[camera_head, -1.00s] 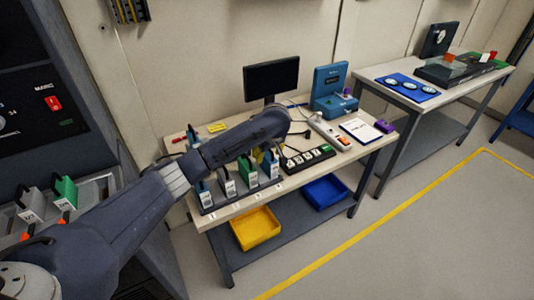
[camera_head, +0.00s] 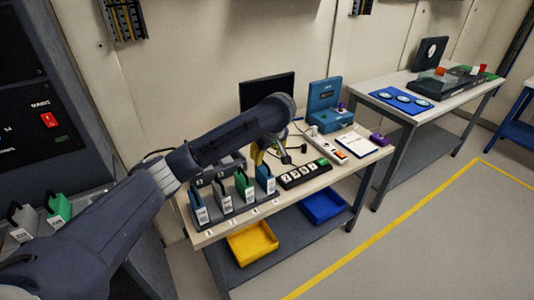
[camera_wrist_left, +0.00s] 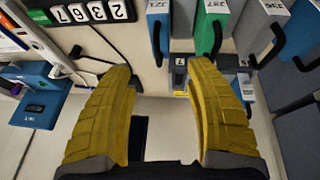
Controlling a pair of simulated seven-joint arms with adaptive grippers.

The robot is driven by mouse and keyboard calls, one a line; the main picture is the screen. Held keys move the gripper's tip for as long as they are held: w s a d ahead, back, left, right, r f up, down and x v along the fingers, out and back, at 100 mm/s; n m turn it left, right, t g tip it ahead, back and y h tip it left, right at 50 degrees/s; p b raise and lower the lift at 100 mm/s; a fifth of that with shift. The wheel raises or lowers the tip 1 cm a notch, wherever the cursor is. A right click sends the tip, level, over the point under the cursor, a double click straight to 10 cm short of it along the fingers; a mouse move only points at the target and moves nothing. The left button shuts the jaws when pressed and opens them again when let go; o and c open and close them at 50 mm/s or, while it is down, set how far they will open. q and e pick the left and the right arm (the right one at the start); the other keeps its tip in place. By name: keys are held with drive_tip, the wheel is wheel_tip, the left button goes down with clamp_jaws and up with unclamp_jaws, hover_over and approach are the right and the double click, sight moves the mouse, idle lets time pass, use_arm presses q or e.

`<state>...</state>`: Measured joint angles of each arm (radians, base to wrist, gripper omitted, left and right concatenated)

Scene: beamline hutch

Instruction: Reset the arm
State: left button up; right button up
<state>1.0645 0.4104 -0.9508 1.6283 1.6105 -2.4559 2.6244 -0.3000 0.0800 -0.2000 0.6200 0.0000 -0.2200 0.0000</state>
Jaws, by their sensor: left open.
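My left arm reaches in from the lower left over the near workbench (camera_head: 322,181) in the head view. My left gripper (camera_head: 268,150) has yellow fingers, partly hidden behind its own wrist. In the left wrist view the left gripper (camera_wrist_left: 165,105) is open, its two fingers well apart with nothing between them. Several handled modules stand ahead of the fingertips: a blue one (camera_wrist_left: 158,22), a green one (camera_wrist_left: 212,20) and a grey one (camera_wrist_left: 262,22). My right gripper is in neither view.
A black numbered strip (camera_head: 303,175), a blue case (camera_head: 326,105), a monitor (camera_head: 266,91) and a white power strip (camera_head: 325,146) stand on the bench. Yellow (camera_head: 252,243) and blue (camera_head: 323,207) bins sit on the shelf below. A second table (camera_head: 450,98) stands right. The floor in front is clear.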

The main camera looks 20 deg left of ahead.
use_arm(q)
drive_tip(key=shift+s+r, duration=0.15)
drive_tip(key=shift+r, duration=0.1)
